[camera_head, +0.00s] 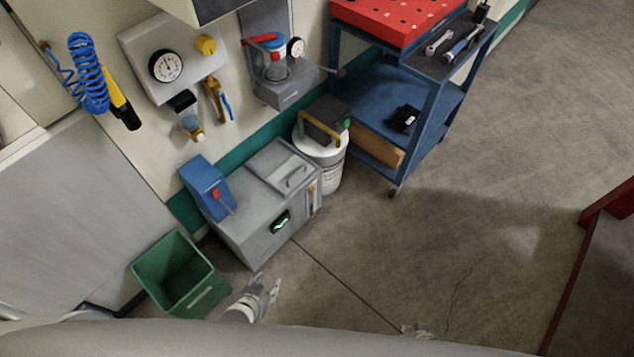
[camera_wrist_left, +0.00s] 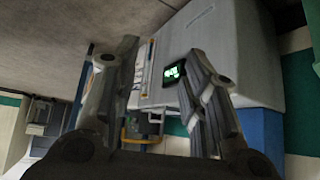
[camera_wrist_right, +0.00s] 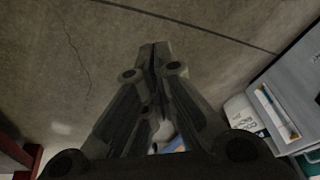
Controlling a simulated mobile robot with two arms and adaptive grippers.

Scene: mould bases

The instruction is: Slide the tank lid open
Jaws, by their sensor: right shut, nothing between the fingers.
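The grey tank (camera_head: 262,234) stands on the floor against the wall, with a green-lit display on its front. Its flat grey lid (camera_head: 273,166) with a raised handle (camera_head: 294,178) lies on top; no opening shows. The tank's front also fills the upper middle of the left wrist view (camera_wrist_left: 195,35). My left gripper (camera_head: 270,286) is open and empty, in front of the tank and apart from the lid. My right gripper (camera_head: 416,331) is at the bottom edge of the head view, over bare floor. Its fingers are closed together in the right wrist view (camera_wrist_right: 154,55).
A blue control box (camera_head: 205,186) sits at the tank's left end. A green bin (camera_head: 178,270) stands left of the tank. A white drum (camera_head: 330,172) and a blue cart (camera_head: 372,100) stand to the right. The floor in front and right is clear.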

